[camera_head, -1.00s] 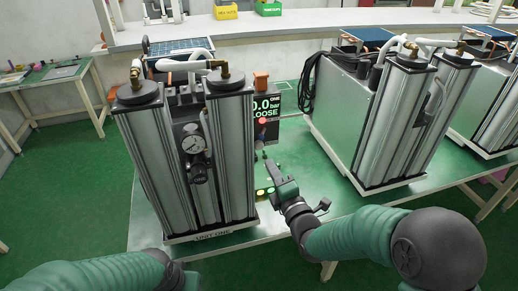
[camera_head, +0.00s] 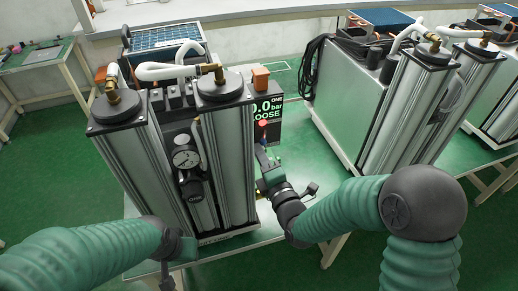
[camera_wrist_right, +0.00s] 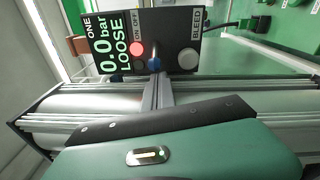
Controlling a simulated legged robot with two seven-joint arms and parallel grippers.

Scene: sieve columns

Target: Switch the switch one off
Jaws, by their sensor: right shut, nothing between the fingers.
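The unit ONE control panel (camera_head: 268,115) stands behind the right-hand column. It reads 0.0 bar LOOSE, and a red light (camera_head: 262,123) glows on it. In the right wrist view the panel (camera_wrist_right: 105,45) appears turned sideways, with a red light (camera_wrist_right: 137,48) by the ON OFF labels and a small switch lever (camera_wrist_right: 154,50). My right gripper (camera_head: 263,155) is shut and empty, close in front of the panel. Its tips (camera_wrist_right: 154,70) overlap the switch area in the wrist view; I cannot tell whether they touch. My left gripper (camera_head: 165,275) is low at left, its fingers unclear.
Two silver columns (camera_head: 230,150) with a gauge (camera_head: 186,158) stand close left of my right gripper. A white hose (camera_head: 165,70) runs above them. The second unit (camera_head: 345,100) stands to the right, with a gap of bare green table between. A grey knob marked BLEED (camera_wrist_right: 188,60) is beside the switch.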

